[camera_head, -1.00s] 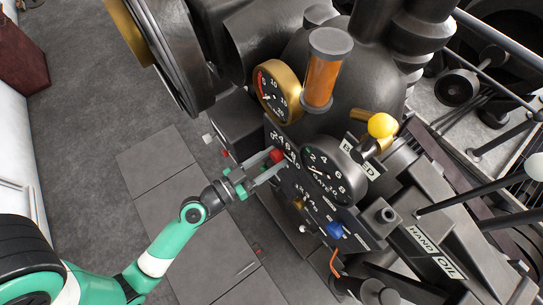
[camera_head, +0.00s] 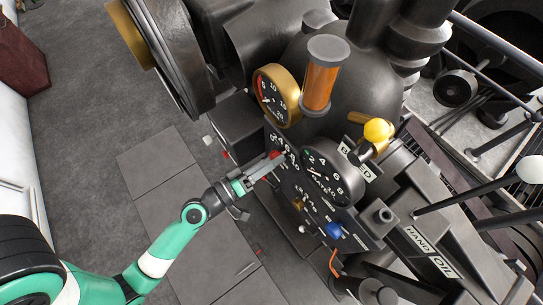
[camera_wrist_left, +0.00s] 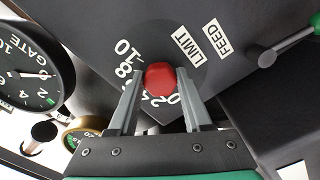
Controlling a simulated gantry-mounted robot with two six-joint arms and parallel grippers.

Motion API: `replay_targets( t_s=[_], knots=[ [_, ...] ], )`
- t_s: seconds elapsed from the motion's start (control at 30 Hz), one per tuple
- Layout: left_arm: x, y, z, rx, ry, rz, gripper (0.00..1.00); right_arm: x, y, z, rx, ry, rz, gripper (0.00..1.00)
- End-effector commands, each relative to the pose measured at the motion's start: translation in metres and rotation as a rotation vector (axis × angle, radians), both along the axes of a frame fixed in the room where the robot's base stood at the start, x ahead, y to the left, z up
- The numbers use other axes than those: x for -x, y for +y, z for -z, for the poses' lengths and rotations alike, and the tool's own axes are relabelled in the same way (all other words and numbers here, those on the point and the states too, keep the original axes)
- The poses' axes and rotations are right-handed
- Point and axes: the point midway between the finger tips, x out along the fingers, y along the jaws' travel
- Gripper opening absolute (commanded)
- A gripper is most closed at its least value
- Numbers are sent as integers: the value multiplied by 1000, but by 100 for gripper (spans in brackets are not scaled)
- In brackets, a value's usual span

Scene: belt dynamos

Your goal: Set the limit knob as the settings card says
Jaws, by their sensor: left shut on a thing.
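The red limit knob (camera_head: 276,154) sits on the dark panel below the brass-rimmed gauge. In the left wrist view the red knob (camera_wrist_left: 160,78) is between my fingers, with a LIMIT label (camera_wrist_left: 186,46) above it to the right. White numbers ring it, among them 10, 8, 2 and 0; the fingers hide part of the scale. My left gripper (camera_head: 272,160) is shut on the knob, also in the left wrist view (camera_wrist_left: 160,85). No pointer mark on the knob can be made out. I cannot make out a readable settings card. My right gripper is not in view.
The GATE gauge (camera_head: 332,177) stands close to the right of the knob. A brass knob (camera_head: 298,204) and a blue knob (camera_head: 334,230) are lower on the panel. A yellow ball handle (camera_head: 377,130) sticks out at upper right.

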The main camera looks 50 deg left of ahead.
Motion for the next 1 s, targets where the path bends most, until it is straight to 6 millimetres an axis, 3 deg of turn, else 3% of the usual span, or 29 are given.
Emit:
replay_targets(
  t_s=[0.5, 1.0],
  knots=[
    [0, 0, -2, 449, 13, 1, 0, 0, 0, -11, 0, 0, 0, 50],
    [0, 0, -2, 627, 18, 0, 0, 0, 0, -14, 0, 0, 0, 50]
  ],
)
